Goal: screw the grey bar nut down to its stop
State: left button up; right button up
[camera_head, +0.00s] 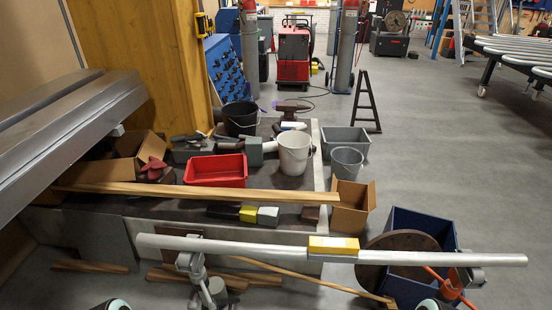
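A long pale grey bar (230,245) lies nearly level across the foreground in the head view. A yellow block (333,246) sits on its middle. A grey clamp-like part (190,263) is under the bar's left portion, and another grey part (467,262) is near its right end beside an orange handle (452,287). I cannot tell which piece is the grey bar nut, and no screw thread can be made out. Two dark rounded parts at the bottom edge are probably mine.
A low bench (170,208) behind the bar holds a red tray (215,171), buckets and a wooden plank (200,191). A blue crate (421,224) and dark disc (404,242) stand behind the bar's right half. Grey floor (450,150) is clear at right.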

aim_at(199, 279)
jog(key=u, duration=0.85)
